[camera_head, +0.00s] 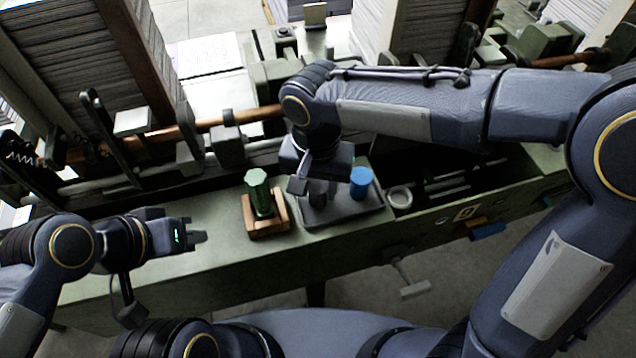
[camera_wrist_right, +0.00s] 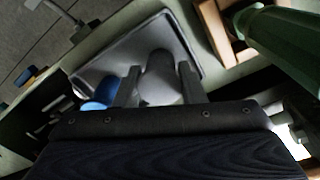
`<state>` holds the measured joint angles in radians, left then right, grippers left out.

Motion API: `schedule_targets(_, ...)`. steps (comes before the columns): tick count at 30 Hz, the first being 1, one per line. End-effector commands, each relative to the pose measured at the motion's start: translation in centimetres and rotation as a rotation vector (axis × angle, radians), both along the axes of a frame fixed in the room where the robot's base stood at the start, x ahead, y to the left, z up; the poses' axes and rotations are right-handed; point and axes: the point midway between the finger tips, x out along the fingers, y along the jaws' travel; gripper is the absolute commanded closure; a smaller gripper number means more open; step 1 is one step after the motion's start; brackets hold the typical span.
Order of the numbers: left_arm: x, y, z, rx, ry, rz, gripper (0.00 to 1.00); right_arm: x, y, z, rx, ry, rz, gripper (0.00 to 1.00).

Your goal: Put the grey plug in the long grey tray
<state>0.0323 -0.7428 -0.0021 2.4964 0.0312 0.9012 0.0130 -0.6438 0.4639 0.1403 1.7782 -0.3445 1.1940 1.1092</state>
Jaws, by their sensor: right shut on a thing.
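The long grey tray (camera_head: 345,215) lies on the green bench ledge, and its rim shows in the right wrist view (camera_wrist_right: 188,42). My right gripper (camera_head: 309,190) is over the left part of this tray, pointing down. It is shut on the grey plug (camera_head: 318,194); the right wrist view shows the plug (camera_wrist_right: 160,80) between the two fingers. I cannot tell whether the plug's base touches the tray floor. A blue plug (camera_head: 361,181) stands in the tray's right part. My left gripper (camera_head: 197,233) is over the ledge at the left, empty, its finger gap unclear.
A green plug (camera_head: 258,193) stands in a wooden tray (camera_head: 266,229) left of the grey tray. A pale ring-shaped cup (camera_head: 399,196) is at its right. Machine rods and paper stacks (camera_head: 97,62) rise behind. The ledge front is bare at the left.

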Motion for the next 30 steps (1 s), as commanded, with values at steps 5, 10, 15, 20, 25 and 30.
schedule_targets(5, 0.0, 0.0, -0.2, 0.0, 0.0, 0.0, 1.0, 0.0, 0.0, -0.2, 0.0, 0.0, 0.0, 0.5)
schedule_targets(10, 0.0, 0.0, -0.2, 0.0, 0.0, 0.0, 1.0, 0.0, 0.0, -0.2, 0.0, 0.0, 0.0, 0.42)
schedule_targets(15, 0.0, 0.0, -0.1, 0.0, 0.0, 0.0, 1.0, 0.0, 0.0, -0.1, 0.0, 0.0, 0.0, 0.42)
schedule_targets(20, 0.0, 0.0, 0.1, 0.0, 0.0, 0.0, 1.0, 0.1, 0.1, 1.2, 0.003, -0.004, -0.001, 0.42)
schedule_targets(25, 0.0, 0.0, 0.3, 0.0, 0.0, 0.0, 1.0, 0.1, 0.2, 4.6, 0.004, -0.005, 0.0, 0.42)
schedule_targets(30, 0.0, 0.0, 0.6, 0.0, 0.0, 0.0, 1.0, 0.1, 0.2, 8.3, 0.003, -0.004, 0.0, 0.42)
